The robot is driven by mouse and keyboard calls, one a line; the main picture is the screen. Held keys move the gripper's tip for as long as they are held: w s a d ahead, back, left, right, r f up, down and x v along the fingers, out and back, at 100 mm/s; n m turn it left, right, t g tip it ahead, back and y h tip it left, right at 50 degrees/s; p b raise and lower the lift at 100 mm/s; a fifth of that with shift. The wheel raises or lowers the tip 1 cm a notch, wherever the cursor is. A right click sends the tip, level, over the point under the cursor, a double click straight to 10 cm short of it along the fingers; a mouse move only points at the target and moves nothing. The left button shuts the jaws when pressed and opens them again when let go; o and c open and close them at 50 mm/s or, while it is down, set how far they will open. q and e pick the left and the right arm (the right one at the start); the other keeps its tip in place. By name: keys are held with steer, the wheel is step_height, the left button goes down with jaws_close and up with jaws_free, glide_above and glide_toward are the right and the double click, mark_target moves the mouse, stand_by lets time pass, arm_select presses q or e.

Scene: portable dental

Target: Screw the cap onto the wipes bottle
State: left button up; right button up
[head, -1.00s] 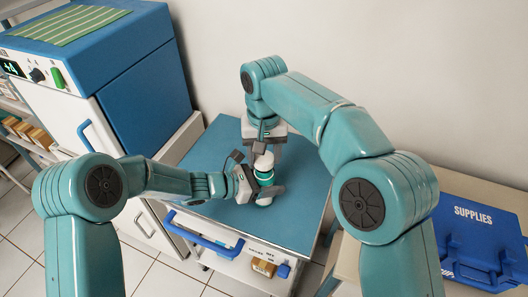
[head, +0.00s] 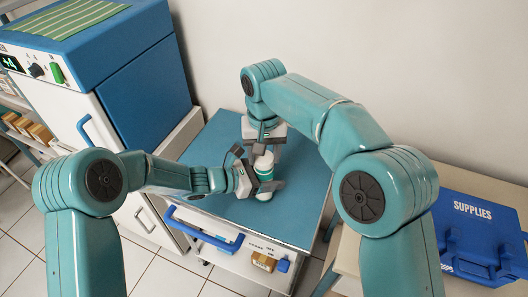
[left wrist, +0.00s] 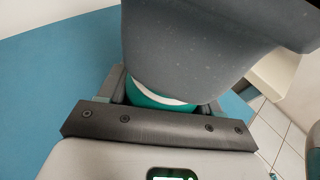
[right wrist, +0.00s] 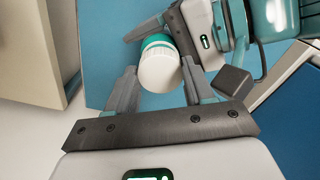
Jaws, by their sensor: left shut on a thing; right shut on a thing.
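The wipes bottle (head: 265,172), white with teal, stands upright on the blue cart top. My left gripper (head: 262,185) is shut around its side. In the left wrist view, a teal and white part of the bottle (left wrist: 158,97) shows between the fingers; a large dark grey shape covers the rest. The white cap (head: 263,161) is on top of the bottle, or right at its mouth. My right gripper (right wrist: 160,80) points down from above and is shut on the cap, which shows its round white top (right wrist: 159,70) in the right wrist view. The thread is hidden.
The blue cart top (head: 222,145) is otherwise clear. A blue and white cabinet (head: 140,75) stands at the left. A blue supplies case (head: 475,235) lies on a bench at the right. The wall is close behind the cart.

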steer(key=shift+f, duration=0.55)
steer(key=o, duration=1)
steer(key=shift+a, duration=0.1)
steer(key=shift+a, duration=0.1)
steer(key=shift+r, duration=2.4)
